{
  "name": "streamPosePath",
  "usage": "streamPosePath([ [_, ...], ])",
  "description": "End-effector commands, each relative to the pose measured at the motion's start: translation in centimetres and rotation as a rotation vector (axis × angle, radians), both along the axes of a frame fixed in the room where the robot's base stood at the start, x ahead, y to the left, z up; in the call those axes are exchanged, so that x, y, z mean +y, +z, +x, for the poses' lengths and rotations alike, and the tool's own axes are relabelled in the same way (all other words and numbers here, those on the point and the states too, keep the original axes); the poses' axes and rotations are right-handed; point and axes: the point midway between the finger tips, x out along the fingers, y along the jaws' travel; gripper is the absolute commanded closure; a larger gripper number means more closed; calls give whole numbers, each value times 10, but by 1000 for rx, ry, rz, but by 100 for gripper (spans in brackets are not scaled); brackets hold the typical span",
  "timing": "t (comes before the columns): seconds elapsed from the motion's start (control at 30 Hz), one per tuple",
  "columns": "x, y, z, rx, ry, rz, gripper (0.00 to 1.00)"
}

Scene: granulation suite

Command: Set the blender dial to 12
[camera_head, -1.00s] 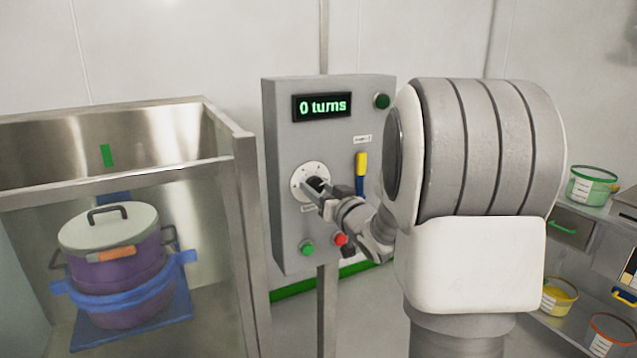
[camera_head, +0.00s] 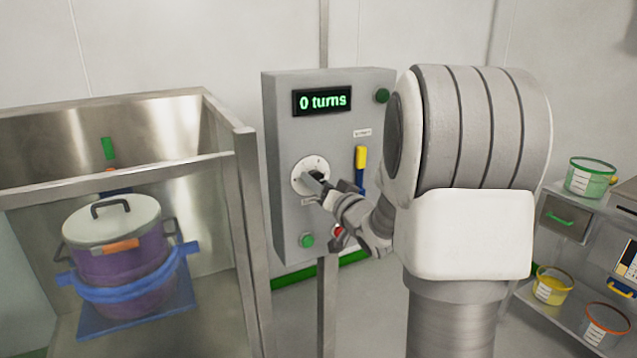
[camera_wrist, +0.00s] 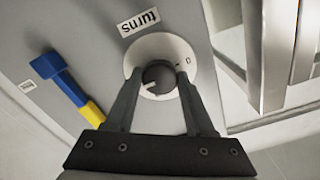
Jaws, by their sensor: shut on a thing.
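The blender dial is a dark knob on a round white plate (camera_head: 303,172) on the front of the grey control box (camera_head: 285,225). In the wrist view the dark knob (camera_wrist: 158,78) sits between the two fingers of my gripper (camera_wrist: 158,84), with a light pointer mark on its face. My gripper (camera_head: 318,184) is shut on the knob in the head view, where it hides most of it. The display (camera_head: 322,101) above reads "0 turns". A "turns" label (camera_wrist: 139,22) sits beside the plate.
A green button (camera_head: 307,240) and a partly hidden red button (camera_head: 338,231) are below the dial. A yellow and blue lever (camera_head: 361,160) is to its right. A steel enclosure (camera_head: 245,190) with a purple lidded pot (camera_head: 112,240) stands left. Shelves with tubs (camera_head: 591,177) are right.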

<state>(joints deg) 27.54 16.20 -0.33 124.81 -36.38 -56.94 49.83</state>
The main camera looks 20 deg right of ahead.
Motion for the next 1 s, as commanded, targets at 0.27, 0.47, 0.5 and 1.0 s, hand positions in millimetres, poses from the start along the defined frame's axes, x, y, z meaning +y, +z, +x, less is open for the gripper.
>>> streamPosePath([
  [0.27, 0, 1, 0, -2, 0, 1, 26],
  [0.47, 0, 0, 0, -1, 0, 0, 16],
  [0.5, 0, 0, 0, -1, 0, 0, 16],
  [1.0, -3, 2, -62, -1, -4, 1, 16],
])
